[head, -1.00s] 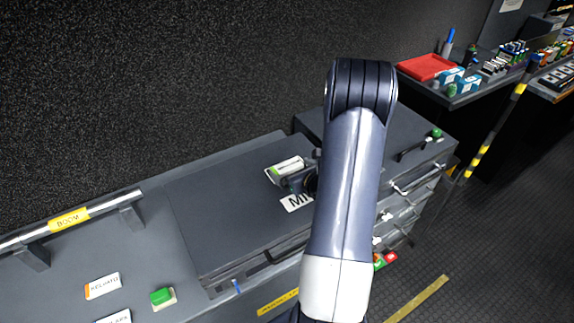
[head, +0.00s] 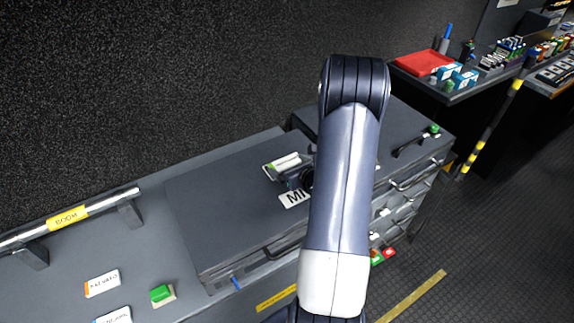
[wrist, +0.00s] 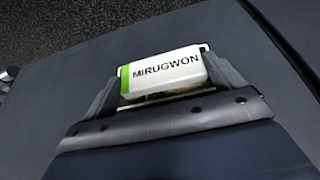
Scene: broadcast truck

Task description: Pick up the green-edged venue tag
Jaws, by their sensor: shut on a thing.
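The green-edged venue tag (wrist: 168,73) is a white block with a green band at its left end and dark lettering that reads like "MIRUGWON". In the wrist view it sits between the two fingers of my gripper (wrist: 165,82), which are shut on it at its two ends. In the head view the tag (head: 284,163) shows at the tip of my gripper (head: 287,170), over the dark lid of the case. My arm hides part of the gripper there. I cannot tell whether the tag touches the lid.
White tags (head: 103,283) and a green button (head: 161,293) are at lower left, near a rail marked "BOOM" (head: 67,217). A red tray (head: 424,62) stands at upper right.

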